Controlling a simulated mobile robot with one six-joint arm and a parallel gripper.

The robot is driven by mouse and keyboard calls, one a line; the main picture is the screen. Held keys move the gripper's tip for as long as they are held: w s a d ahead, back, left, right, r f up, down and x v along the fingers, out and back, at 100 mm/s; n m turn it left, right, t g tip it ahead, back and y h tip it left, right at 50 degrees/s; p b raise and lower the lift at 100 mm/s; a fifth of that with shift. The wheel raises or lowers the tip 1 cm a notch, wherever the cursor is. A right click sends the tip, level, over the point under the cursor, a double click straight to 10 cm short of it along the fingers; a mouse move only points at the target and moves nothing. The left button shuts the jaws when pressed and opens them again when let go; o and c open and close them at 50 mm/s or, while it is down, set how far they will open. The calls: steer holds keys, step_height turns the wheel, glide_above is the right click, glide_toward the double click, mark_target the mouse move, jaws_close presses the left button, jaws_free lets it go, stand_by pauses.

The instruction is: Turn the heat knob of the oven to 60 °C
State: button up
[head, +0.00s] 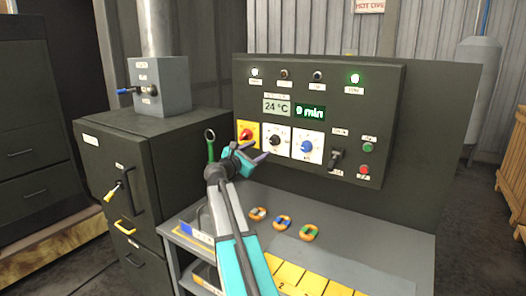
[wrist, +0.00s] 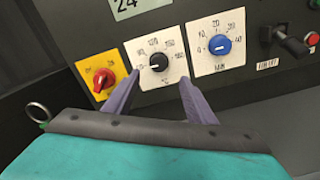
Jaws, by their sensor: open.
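The oven's heat knob is a black dial (wrist: 158,62) on a white plate marked °C, in the middle of the wrist view. In the head view the black knob (head: 275,140) sits between a red switch and a blue dial. A display (head: 276,106) above it reads 24 °C. My gripper (wrist: 160,80) is open, with its two purple fingers pointing at the panel, one on each side of the black knob in the wrist view. In the head view my gripper (head: 258,150) is just in front of the panel, below and left of the knob. I cannot tell whether the fingers touch the plate.
A red switch on yellow (wrist: 103,80) is left of the knob and a blue minutes dial (wrist: 220,44) is right. A black lever (head: 335,157) is farther right. The oven body (head: 120,170) stands left.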

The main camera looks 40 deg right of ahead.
steer(key=v, duration=0.3)
stand_by(0.6)
